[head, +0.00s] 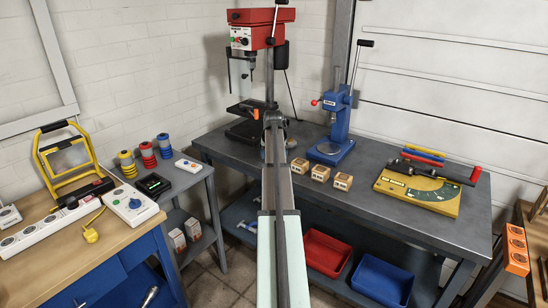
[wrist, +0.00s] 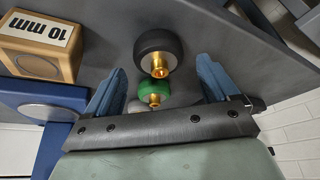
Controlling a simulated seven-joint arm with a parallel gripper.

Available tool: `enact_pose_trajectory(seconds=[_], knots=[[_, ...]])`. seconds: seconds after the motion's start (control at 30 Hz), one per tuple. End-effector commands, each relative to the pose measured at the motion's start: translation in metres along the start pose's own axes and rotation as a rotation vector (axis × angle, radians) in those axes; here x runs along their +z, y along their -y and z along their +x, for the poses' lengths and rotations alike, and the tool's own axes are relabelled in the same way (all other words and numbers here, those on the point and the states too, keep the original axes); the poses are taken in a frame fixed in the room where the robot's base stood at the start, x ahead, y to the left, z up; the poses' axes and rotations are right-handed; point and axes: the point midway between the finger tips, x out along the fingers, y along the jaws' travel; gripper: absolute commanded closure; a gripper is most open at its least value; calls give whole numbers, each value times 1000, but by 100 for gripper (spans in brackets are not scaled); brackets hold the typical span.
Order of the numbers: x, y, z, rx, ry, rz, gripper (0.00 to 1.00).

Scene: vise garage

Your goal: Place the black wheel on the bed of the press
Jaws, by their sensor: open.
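The black wheel (wrist: 150,43) with a brass hub stands on the grey bench top in the wrist view. A green wheel (wrist: 143,82) with a brass hub is right beside it, closer to my palm. My gripper (wrist: 160,68) is open, with its blue fingers on either side of the wheels and a gap to the black one. The blue press (head: 337,118) stands on the bench in the head view, its bed (head: 329,149) bare. Part of its blue base with a grey disc (wrist: 38,112) shows in the wrist view. My arm hides the wheels in the head view.
A red drill press (head: 262,38) stands at the bench's left.

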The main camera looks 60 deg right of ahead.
Motion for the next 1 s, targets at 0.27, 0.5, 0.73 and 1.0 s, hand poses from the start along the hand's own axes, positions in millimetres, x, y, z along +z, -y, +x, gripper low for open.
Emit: enact_pose_trajectory(seconds=[0.27, 0.5, 0.73, 1.0], knots=[[1, 0, -52, 0, -2, 0, 12], [0, 0, -88, 0, -3, 0, 12], [0, 0, -104, 0, -1, 0, 12], [1, 1, -104, -1, 1, -1, 12]])
